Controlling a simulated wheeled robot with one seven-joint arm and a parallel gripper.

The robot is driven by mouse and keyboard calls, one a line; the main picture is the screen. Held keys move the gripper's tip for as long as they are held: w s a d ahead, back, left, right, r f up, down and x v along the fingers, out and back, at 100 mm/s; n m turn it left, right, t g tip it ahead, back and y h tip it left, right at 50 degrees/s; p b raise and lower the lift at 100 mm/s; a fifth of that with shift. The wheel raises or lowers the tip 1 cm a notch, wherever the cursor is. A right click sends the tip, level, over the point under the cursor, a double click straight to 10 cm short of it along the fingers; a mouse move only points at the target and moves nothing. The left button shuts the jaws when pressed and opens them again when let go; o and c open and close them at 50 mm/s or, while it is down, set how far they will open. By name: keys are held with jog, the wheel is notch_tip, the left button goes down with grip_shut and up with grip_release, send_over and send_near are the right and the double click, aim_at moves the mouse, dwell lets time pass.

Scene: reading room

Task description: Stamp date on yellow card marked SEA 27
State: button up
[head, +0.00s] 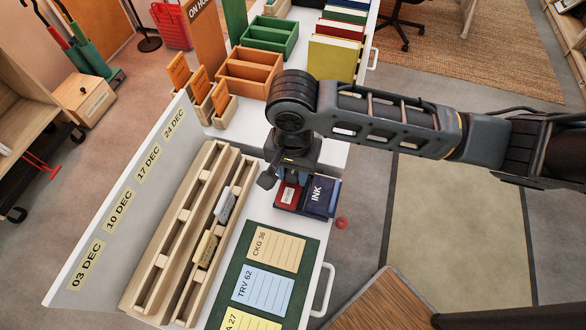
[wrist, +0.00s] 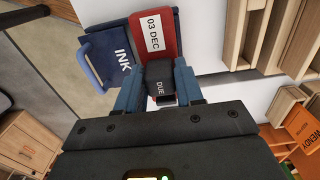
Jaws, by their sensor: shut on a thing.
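My gripper (head: 292,172) is shut on a dark handle marked DUE (wrist: 161,82). The handle appears to belong to a red stamp (wrist: 153,36) labelled 03 DEC, which also shows below the gripper in the head view (head: 289,196). The red stamp sits over the blue ink pad; whether it presses on the pad is hidden. The pad's dark lid marked INK (head: 319,197) lies open beside it, and also shows in the wrist view (wrist: 117,57). The yellow card (head: 246,321) is cut off at the bottom of the head view; only "A 27" reads.
A wooden rack (head: 163,255) holds a grey block (head: 225,205) and a tan block (head: 205,249). A date board (head: 110,222) stands left.

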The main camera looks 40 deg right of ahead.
notch_tip(320, 180, up, 3)
jog(key=p, duration=0.2)
jog(key=shift+f+p, duration=0.1)
jog(key=shift+p, duration=0.3)
jog(key=shift+r+p, duration=0.3)
jog(key=shift+r, duration=1.75)
